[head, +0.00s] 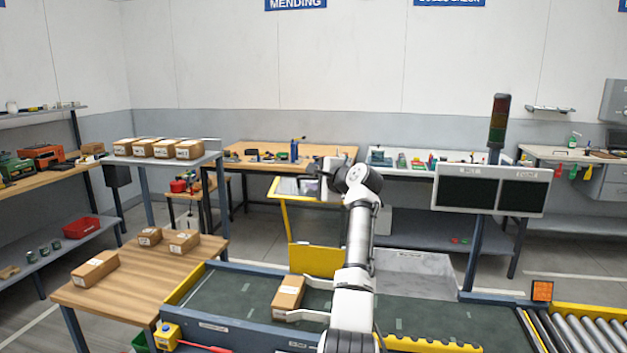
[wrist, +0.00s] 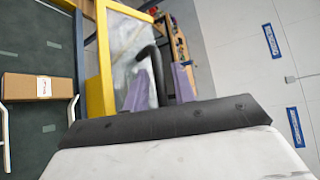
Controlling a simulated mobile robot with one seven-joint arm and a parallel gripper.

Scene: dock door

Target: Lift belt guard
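The belt guard (head: 282,220) is a yellow frame with a clear panel, standing at the far side of the conveyor. In the wrist view its yellow post (wrist: 105,60) and clear panel (wrist: 123,35) are close by. A dark curved handle (wrist: 155,62) is on the panel side. My gripper (head: 322,186) is at the upper right of the guard. In the wrist view its two purple fingers (wrist: 160,85) stand on either side of the handle, close against it, so it looks shut on the handle. My wrist hides part of the guard in the head view.
A wooden table (head: 145,290) with cartons is at the left. A signal tower (head: 499,120) and dark screens (head: 490,192) stand right of my arm. Workbenches line the back wall.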

